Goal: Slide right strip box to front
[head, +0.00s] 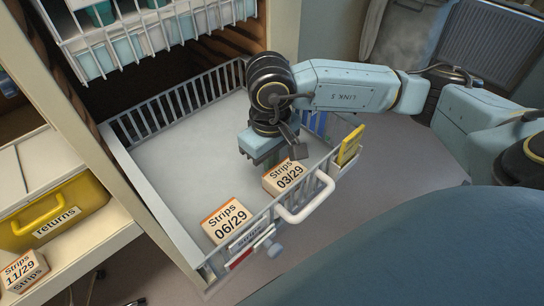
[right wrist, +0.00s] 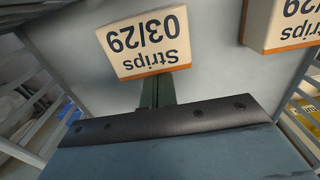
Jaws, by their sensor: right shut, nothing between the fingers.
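The right strip box (head: 284,178), marked Strips 03/29, lies in the pulled-out wire drawer (head: 170,160), close to its front rail. It also shows in the right wrist view (right wrist: 146,42), upside down, just beyond my fingers. My right gripper (head: 268,162) is shut and empty, pointing down into the drawer behind this box. In the right wrist view its fingers (right wrist: 165,88) are together at the box's near edge; I cannot tell whether they touch it. My left gripper is not in view.
A second strip box (head: 225,220), marked 06/29, lies left of the first at the front. A yellow returns bin (head: 52,212) and an 11/29 box (head: 22,272) are at left. The drawer's rear floor is clear.

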